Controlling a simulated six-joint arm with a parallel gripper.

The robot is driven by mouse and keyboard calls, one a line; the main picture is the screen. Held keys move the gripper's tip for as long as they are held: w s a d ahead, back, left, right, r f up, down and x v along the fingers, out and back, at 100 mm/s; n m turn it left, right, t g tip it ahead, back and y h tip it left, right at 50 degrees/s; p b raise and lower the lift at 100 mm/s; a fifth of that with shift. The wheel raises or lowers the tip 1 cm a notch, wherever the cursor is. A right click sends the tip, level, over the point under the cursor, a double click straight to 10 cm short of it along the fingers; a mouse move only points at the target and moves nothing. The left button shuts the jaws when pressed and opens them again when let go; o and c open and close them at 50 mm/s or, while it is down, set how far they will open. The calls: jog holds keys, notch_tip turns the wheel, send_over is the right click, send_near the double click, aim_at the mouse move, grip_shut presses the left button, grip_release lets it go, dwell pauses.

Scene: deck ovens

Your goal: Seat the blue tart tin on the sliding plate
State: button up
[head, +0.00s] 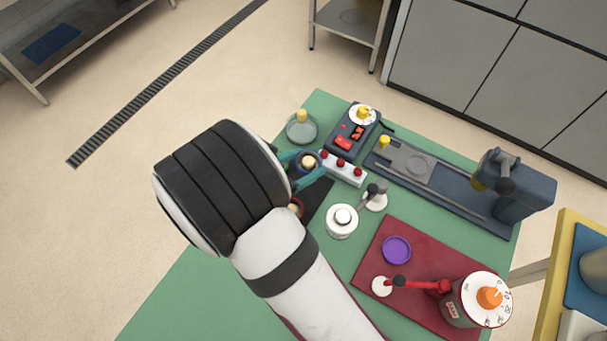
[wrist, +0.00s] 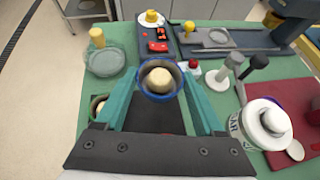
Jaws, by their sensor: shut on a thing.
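The blue tart tin (wrist: 146,91) holds a pale ball of dough and sits level between the teal fingers of my gripper (wrist: 160,82), which is shut on it. In the head view the tin (head: 296,171) shows at my gripper's tips (head: 304,163), partly hidden by my arm. The sliding plate (head: 408,160) is a grey plate with a round ring, lying on a dark blue railed base (head: 460,200) right of the tin. A yellow knob (head: 384,140) stands at its left end. The plate (wrist: 215,38) also shows in the wrist view, empty, beyond the tin to the right.
A block with red knobs (head: 342,169) and a dark control box (head: 354,130) stand between tin and plate. A dark press head (head: 515,185) stands over the base's right end. White-topped fixtures (head: 342,222), a red mat (head: 375,280) and a glass dish (head: 301,130) are around.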

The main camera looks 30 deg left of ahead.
aim_at(412, 166)
jog(key=w+d+m+h, duration=0.1)
jog(key=w+d, duration=0.1)
jog(key=w, duration=0.1)
jog(key=w+d+m+g+h, duration=0.1)
jog(key=w+d, duration=0.1)
jog(key=w, duration=0.1)
jog(key=w+d+m+h, duration=0.2)
jog(key=w+d, duration=0.1)
jog(key=w, duration=0.1)
jog(key=shift+w+r, duration=0.1)
jog(key=shift+r, duration=0.1)
jog(key=w+d+m+g+h, duration=0.1)
jog(key=w+d, duration=0.2)
jog(key=d, duration=0.1)
jog(key=w+d+m+g+h, duration=0.1)
jog(key=w+d+m+g, duration=0.1)
jog(key=w+d, duration=0.1)
jog(key=w+d+f+m+g+h, duration=0.1)
jog(key=w+d+m, duration=0.1)
jog(key=d, duration=0.3)
jog(key=shift+w+d+h, duration=0.3)
jog(key=shift+w+d, duration=0.1)
jog(key=shift+d+f, duration=0.15)
jog(key=shift+f, duration=2.7)
jog(key=shift+f, duration=0.5)
jog(key=o, duration=1.1)
jog(key=shift+c, duration=0.2)
